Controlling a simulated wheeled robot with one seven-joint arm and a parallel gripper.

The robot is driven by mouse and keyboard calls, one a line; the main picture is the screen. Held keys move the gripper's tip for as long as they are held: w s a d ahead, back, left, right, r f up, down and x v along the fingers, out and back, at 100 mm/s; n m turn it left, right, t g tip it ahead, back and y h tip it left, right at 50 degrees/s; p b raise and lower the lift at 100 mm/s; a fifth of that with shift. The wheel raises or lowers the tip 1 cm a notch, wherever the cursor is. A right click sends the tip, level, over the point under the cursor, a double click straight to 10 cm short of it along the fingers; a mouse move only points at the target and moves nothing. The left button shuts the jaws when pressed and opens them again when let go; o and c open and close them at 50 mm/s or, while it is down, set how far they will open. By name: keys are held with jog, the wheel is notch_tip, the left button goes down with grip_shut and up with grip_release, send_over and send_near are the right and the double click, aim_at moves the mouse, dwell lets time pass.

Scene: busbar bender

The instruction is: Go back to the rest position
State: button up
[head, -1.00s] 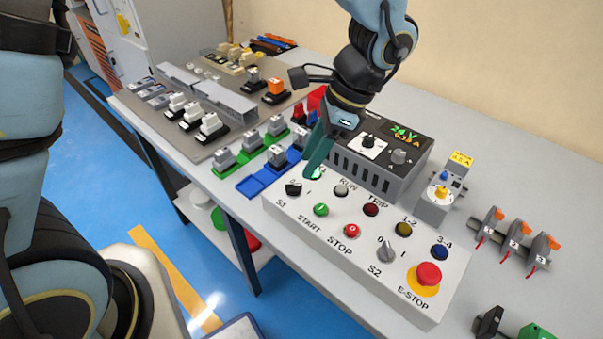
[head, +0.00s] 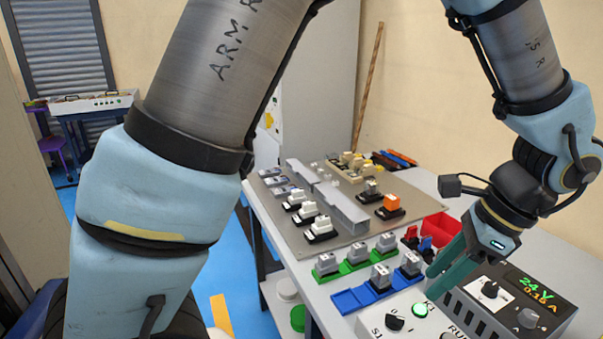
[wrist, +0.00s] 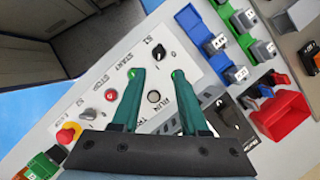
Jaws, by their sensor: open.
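The box's black S1 knob (wrist: 156,52) shows just beyond the fingertips. A lit green lamp (head: 419,310) is beside the fingers in the head view. I cannot tell whether a fingertip touches the panel. The red emergency stop (wrist: 67,135) is at the left in the wrist view.
A grey power supply (head: 510,305) with a lit display stands right of my gripper. A red bin (head: 441,229) is behind it. Blue rail (head: 352,299) and green rail (head: 357,264) hold grey modules to the left. A grey board (head: 340,240) with more parts lies farther back.

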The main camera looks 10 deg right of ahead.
jog(key=w+a+n+g+h, duration=0.2)
jog(key=w+a+n, duration=0.8)
jog(key=w+a, duration=0.35)
jog(key=w+a+n+h, duration=0.1)
jog(key=w+a+n, duration=0.2)
jog(key=a+n, duration=0.3)
jog(key=w+a+n+t+h, duration=0.1)
jog(key=a+n, duration=0.5)
jog(key=a, duration=0.8)
jog(key=shift+w+a+f+n, duration=0.3)
jog(key=shift+w+n, duration=0.1)
jog(key=shift+w, duration=0.5)
dwell(1.4)
